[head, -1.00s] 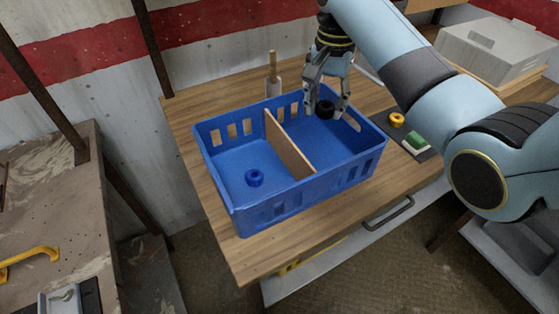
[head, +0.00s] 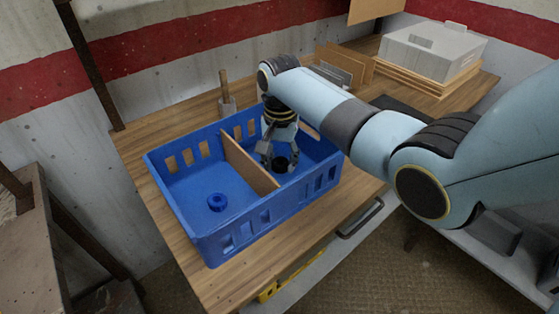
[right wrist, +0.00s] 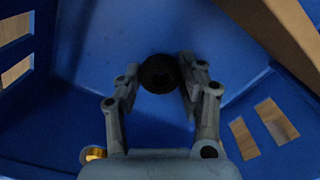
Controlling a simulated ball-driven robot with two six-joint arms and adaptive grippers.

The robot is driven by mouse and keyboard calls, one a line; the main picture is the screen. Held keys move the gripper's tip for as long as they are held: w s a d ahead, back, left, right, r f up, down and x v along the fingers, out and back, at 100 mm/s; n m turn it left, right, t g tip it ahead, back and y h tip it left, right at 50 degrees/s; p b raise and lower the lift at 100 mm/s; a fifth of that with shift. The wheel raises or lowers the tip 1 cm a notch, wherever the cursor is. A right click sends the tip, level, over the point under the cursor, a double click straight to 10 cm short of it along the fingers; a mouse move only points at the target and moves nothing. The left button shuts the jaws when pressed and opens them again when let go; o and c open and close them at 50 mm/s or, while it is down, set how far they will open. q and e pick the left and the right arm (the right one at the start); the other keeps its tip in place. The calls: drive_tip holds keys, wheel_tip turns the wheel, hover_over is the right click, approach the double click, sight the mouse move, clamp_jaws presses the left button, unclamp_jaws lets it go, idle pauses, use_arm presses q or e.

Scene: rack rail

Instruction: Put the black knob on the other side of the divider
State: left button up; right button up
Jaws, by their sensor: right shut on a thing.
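The black knob (head: 281,164) is between the fingers of my right gripper (head: 279,158), which is shut on it. In the right wrist view the black knob (right wrist: 160,74) sits between the two fingertips (right wrist: 161,82). They are inside the right compartment of the blue crate (head: 205,245), to the right of the wooden divider (head: 245,158). The divider also shows at the upper right of the right wrist view (right wrist: 280,35). Whether the knob touches the crate floor I cannot tell. My left gripper is not in view.
A wooden peg on a grey base (head: 226,98) stands behind the crate. A grey box (head: 432,50) on boards is at the back right. My right arm crosses above the crate's right side.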

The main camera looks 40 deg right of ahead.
sight(280, 163)
drive_tip(key=shift+f, duration=0.2)
drive_tip(key=o, duration=1.2)
drive_tip(key=shift+c, duration=0.2)
drive_tip(key=shift+r, duration=0.1)
wheel_tip(280, 163, up, 12)
